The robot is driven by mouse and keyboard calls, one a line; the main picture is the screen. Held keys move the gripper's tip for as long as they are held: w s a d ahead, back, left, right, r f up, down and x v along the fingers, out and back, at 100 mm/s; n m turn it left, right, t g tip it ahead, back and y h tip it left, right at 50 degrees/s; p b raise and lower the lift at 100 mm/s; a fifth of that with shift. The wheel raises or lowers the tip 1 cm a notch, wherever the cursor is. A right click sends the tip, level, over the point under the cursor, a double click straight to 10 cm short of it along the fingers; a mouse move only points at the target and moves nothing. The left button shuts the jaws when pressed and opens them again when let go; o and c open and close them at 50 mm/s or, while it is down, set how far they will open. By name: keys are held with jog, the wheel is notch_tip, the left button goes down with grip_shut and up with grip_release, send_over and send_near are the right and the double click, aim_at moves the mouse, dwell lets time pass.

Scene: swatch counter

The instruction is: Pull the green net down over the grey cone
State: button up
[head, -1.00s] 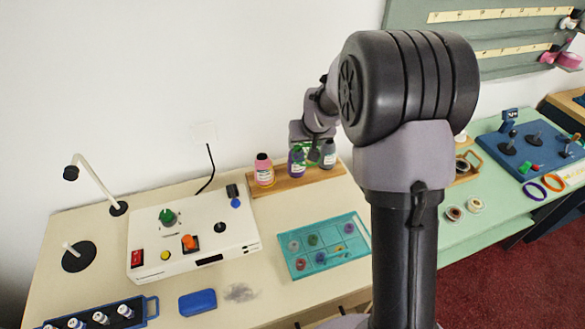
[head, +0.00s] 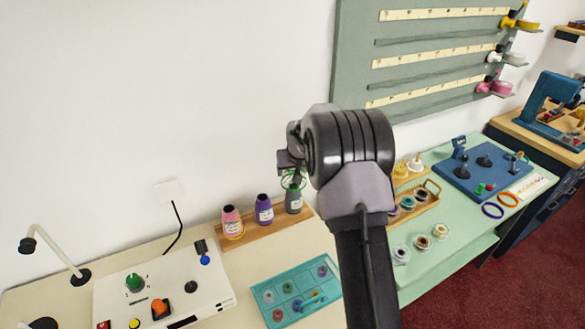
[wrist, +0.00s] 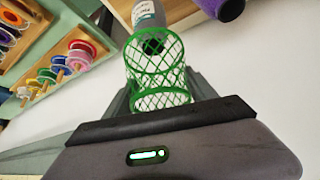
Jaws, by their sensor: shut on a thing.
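The grey cone (head: 294,202) stands upright at the right end of a wooden shelf. It also shows at the top of the wrist view (wrist: 146,16). The green net (head: 290,180) is an open mesh tube at the cone's top; in the wrist view the net's far rim (wrist: 156,62) overlaps the cone's top end. I cannot tell how far the cone reaches inside it. My gripper (wrist: 162,98) is shut on the near end of the net. In the head view my gripper (head: 290,165) is above the cone, partly hidden by my arm.
A purple cone (head: 264,210) and a pink cone (head: 232,223) stand left of the grey one on the wooden shelf (head: 250,233). A teal tray (head: 288,311) lies in front. A white control box (head: 215,292) is at left.

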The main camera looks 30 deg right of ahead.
jog(key=shift+f+b, duration=4.1)
jog(key=shift+f, duration=1.1)
jog(key=o, duration=1.4)
jog(key=shift+c, duration=0.2)
jog(key=shift+r, duration=0.15)
jog(key=p+v, duration=0.4)
jog(key=v, duration=1.3)
